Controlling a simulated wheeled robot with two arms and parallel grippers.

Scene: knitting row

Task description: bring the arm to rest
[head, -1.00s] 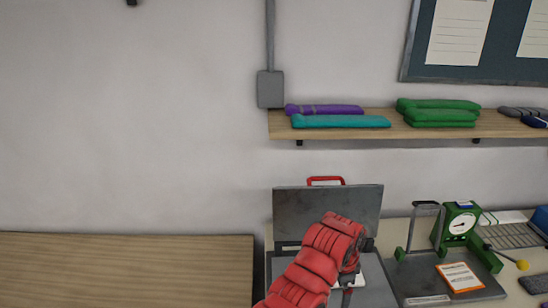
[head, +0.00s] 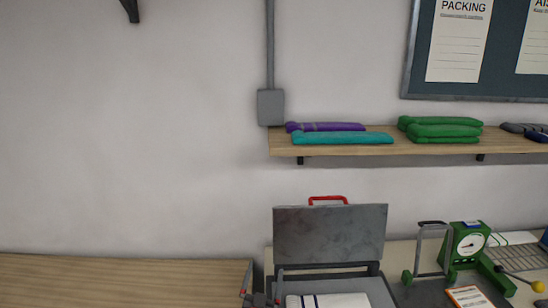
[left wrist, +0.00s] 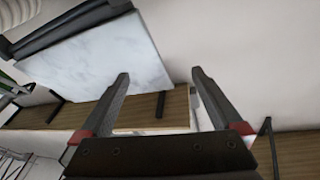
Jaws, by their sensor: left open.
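My left gripper (head: 260,299) shows only in part at the bottom edge of the head view, by the left front side of an open grey metal case. In the left wrist view the left gripper (left wrist: 163,88) is open, with two dark fingers spread and nothing between them. The red sleeve of my left arm is out of the head view. My right gripper is in neither view.
The grey case's lid (head: 330,235) stands up, with a white striped cloth (head: 335,300) in the case. A green scale (head: 467,245) stands right of it. A shelf (head: 400,150) holds folded knits above. A bare wooden surface (head: 110,280) lies left.

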